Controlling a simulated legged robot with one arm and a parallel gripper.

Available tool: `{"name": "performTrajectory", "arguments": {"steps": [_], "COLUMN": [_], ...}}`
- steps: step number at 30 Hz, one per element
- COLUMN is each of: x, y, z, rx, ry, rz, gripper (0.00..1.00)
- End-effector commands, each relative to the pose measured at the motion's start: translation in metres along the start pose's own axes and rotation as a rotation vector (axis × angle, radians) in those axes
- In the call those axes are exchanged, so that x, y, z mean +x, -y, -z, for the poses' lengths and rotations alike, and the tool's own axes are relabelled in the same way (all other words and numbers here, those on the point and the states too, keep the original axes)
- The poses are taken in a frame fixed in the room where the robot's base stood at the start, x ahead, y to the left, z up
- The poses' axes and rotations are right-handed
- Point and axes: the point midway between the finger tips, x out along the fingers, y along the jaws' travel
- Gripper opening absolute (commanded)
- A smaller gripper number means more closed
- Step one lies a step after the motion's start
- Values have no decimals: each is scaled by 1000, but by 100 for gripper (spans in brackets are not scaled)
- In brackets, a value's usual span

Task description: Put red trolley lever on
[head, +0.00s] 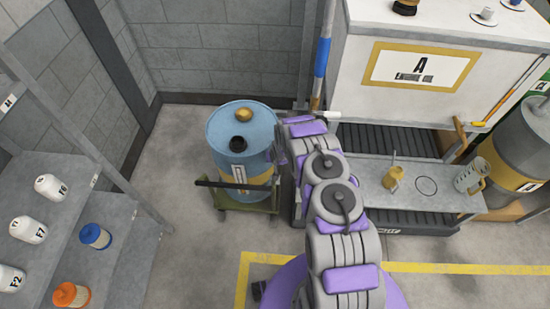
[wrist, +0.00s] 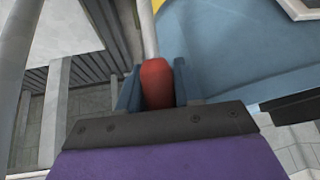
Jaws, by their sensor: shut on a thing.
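The red lever (wrist: 157,85) shows in the wrist view as a red knob on a pale rod running up out of the picture. My gripper (wrist: 158,88) is shut on it, with a blue-grey finger on each side of the red knob. In the head view my gripper (head: 281,150) is mostly hidden by my own arm, beside the right side of a blue drum (head: 225,128). The drum stands on a dark green trolley (head: 238,208) with a dark handle bar (head: 240,185).
A white cabinet marked A (head: 375,32) stands behind on the right, with a low bench (head: 352,175) holding small containers. Grey shelves (head: 50,165) with bottles are on the left. Bare floor (head: 165,240) lies between the shelves and the trolley.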

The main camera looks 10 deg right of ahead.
Motion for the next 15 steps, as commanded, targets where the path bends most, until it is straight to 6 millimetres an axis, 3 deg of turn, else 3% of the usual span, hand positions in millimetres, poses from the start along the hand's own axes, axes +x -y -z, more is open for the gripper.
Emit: {"name": "performTrajectory", "arguments": {"steps": [6, 7, 13, 15], "x": [1, 1, 0, 0], "y": [1, 1, 0, 1], "z": [2, 2, 1, 1], "rx": [-1, 0, -1, -1], "ry": [-6, -6, -4, -4], "rz": [1, 1, 1, 1], "gripper": [0, 35, 54, 55]}}
